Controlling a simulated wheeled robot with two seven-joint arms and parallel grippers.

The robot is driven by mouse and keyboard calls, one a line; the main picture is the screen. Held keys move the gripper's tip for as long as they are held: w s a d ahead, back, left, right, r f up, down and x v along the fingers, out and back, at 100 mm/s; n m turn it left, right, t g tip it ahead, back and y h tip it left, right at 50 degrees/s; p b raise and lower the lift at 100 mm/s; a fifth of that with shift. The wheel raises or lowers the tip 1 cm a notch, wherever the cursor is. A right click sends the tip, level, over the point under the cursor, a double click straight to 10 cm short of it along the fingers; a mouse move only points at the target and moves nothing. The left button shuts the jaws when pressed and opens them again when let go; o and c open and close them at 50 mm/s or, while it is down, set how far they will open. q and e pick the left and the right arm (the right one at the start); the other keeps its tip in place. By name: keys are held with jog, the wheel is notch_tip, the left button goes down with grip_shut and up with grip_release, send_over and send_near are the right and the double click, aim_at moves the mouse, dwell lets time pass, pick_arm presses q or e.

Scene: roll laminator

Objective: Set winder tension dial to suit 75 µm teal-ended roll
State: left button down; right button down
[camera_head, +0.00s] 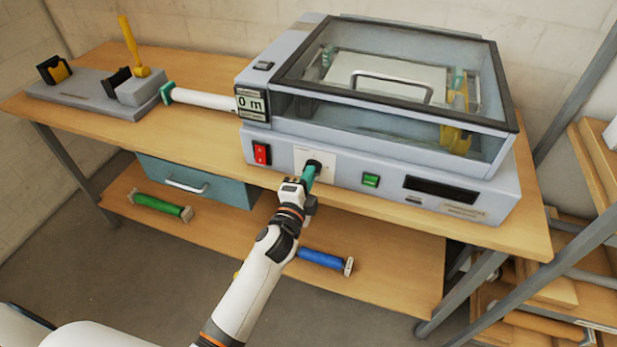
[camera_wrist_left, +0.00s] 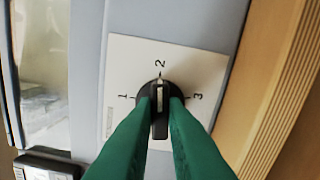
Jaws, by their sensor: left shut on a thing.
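The tension dial (camera_head: 315,163) is a black knob on a white plate (camera_head: 328,158) on the laminator's front. In the left wrist view the dial (camera_wrist_left: 159,88) has marks 1, 2 and 3 around it, and its white pointer line points at 2. My left gripper (camera_head: 308,174), with green fingers, is shut on the dial, one finger on each side of its grip bar. Teal roll ends (camera_head: 459,78) show under the laminator's clear lid. A white roll with a teal end (camera_head: 200,98) lies left of the laminator. My right gripper is out of view.
A green roll (camera_head: 158,206) and a blue roll (camera_head: 322,258) lie on the lower shelf. A teal drawer (camera_head: 220,190) hangs under the bench.

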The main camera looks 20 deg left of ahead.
pick_arm(q)
jog(key=c, duration=1.5)
grip_release()
jog(key=shift+o, duration=0.2)
jog(key=shift+s, duration=0.1)
jog(key=s+b, duration=0.2)
jog(key=s, duration=1)
jog(key=shift+a, duration=0.25)
jog(key=shift+w+f, duration=0.1)
